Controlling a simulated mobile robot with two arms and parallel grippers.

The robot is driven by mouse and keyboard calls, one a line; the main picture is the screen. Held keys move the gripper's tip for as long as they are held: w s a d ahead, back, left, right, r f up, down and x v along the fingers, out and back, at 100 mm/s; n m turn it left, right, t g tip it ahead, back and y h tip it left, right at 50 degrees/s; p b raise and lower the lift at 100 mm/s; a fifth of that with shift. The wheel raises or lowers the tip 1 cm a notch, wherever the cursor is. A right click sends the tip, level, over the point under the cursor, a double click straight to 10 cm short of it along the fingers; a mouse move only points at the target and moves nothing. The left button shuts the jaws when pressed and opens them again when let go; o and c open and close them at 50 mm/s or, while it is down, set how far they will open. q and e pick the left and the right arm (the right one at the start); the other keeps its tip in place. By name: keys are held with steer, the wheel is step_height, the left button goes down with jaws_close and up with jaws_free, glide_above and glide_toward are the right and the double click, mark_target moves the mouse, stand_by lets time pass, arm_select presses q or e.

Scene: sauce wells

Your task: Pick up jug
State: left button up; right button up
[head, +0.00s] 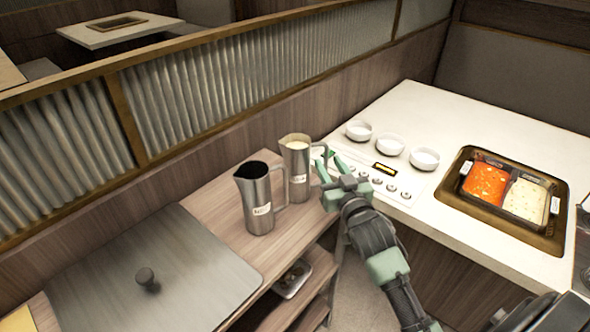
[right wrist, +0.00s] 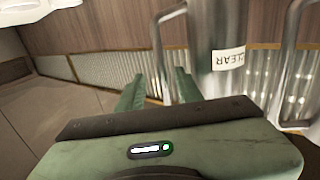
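Two metal jugs stand upright on the wooden counter in the head view. My left gripper is not in view.
A second jug's handle (right wrist: 287,70) shows at the right of the wrist view. A lidded panel (head: 150,265) lies left on the counter (head: 215,205). Right, a white table (head: 440,115) carries several white bowls (head: 389,144) and a pan of red and pale food (head: 505,190). A corrugated partition (head: 220,85) runs behind.

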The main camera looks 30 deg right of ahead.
steer(key=w, duration=0.2)
steer(key=w+p, duration=0.1)
steer(key=w, duration=0.1)
steer(key=shift+w+d+r, duration=0.1)
steer(key=shift+d+r, duration=0.05)
steer(key=shift+d, duration=0.1)
steer(key=shift+w, duration=0.3)
jaws_close()
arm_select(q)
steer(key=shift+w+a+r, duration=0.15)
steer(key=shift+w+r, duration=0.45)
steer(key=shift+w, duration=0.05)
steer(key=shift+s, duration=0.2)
